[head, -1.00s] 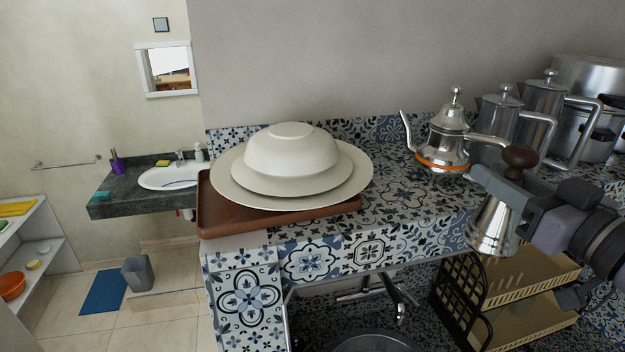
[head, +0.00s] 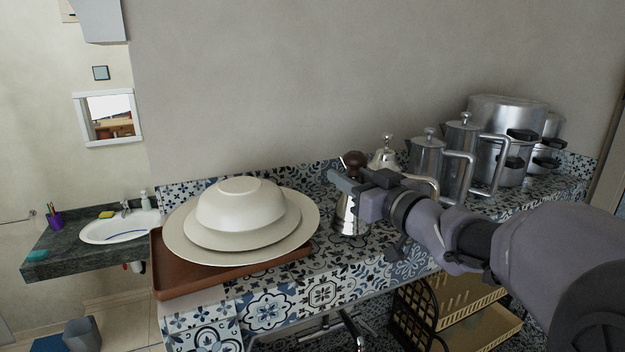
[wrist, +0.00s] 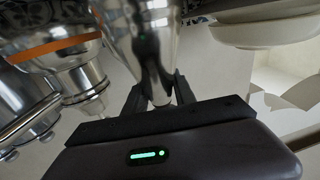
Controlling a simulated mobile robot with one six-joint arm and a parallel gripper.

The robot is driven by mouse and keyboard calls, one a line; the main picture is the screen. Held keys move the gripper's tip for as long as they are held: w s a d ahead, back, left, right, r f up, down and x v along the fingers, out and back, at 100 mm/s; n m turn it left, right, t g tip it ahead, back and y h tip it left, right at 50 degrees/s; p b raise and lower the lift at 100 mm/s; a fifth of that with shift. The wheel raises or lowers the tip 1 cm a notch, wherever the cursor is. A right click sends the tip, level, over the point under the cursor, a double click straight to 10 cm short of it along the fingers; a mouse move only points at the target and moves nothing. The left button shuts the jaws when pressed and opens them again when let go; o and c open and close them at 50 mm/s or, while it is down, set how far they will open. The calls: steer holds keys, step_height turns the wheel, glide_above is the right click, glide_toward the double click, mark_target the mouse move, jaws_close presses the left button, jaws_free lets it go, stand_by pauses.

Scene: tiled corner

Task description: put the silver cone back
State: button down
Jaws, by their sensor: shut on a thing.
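In the wrist view the cone (wrist: 146,40) runs down between my two fingers (wrist: 155,92). The silver teapot (head: 384,155) stands just behind and right of it, partly hidden by my arm; its orange band (wrist: 62,48) shows in the wrist view.
Stacked cream plates with an upturned bowl (head: 240,204) sit on a brown tray (head: 172,284) to the left. Metal jugs (head: 427,158) and large pots (head: 505,120) stand at the right. Patterned counter (head: 322,293) is free in front. A dish rack (head: 470,325) is below.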

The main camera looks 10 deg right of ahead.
steer(key=shift+w+f, duration=0.1)
steer(key=shift+f, duration=0.6)
steer(key=shift+f, duration=0.15)
steer(key=c, duration=1)
jaws_free()
steer(key=shift+c, duration=0.2)
